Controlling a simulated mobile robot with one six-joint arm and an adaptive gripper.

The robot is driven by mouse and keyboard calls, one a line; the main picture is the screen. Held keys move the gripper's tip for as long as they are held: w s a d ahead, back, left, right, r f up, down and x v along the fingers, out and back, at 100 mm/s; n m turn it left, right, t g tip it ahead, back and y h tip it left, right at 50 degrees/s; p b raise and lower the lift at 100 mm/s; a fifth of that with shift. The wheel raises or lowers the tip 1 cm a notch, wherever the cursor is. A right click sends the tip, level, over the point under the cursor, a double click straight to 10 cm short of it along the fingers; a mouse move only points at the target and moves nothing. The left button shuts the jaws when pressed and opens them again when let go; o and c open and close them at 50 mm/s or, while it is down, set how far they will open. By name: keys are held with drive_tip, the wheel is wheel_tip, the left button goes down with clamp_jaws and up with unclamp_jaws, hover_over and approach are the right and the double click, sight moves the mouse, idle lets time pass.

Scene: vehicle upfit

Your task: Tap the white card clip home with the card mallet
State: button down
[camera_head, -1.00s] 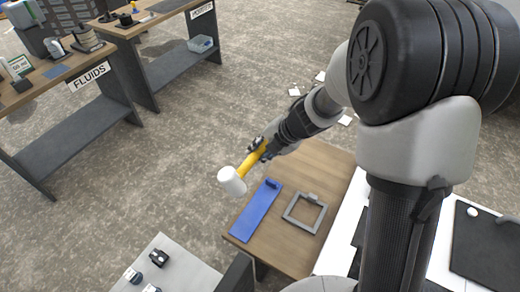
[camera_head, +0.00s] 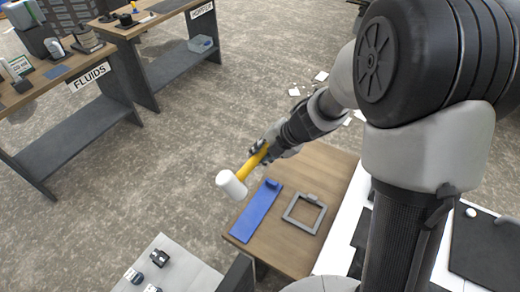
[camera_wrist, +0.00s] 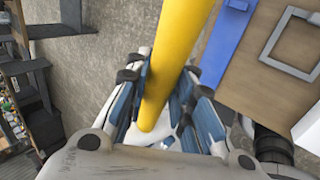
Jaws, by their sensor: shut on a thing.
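The card mallet has a white head (camera_head: 231,185) and a yellow handle (camera_head: 252,163). My gripper (camera_head: 259,152) is shut on the yellow handle and holds the mallet in the air, beside the wooden table's left edge in the head view. In the wrist view the handle (camera_wrist: 173,65) runs up between the fingers of my gripper (camera_wrist: 165,95), and the mallet head is out of that view. I cannot make out the white card clip for sure in any frame.
A wooden table (camera_head: 318,165) bears a blue strip (camera_head: 257,212) and a grey square frame (camera_head: 289,215). A grey surface (camera_head: 185,268) with small dark parts is at the bottom. The FLUIDS bench (camera_head: 62,78) stands far left. Open floor lies between. White scraps (camera_head: 321,76) lie on the floor behind.

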drive_tip(key=s+d+r+p, duration=0.3)
drive_tip(key=s+r+p, duration=0.5)
drive_tip(key=s+r, duration=0.3)
drive_tip(key=shift+s+p, duration=0.35)
drive_tip(key=shift+s, duration=0.85)
drive_tip(key=shift+w, duration=0.1)
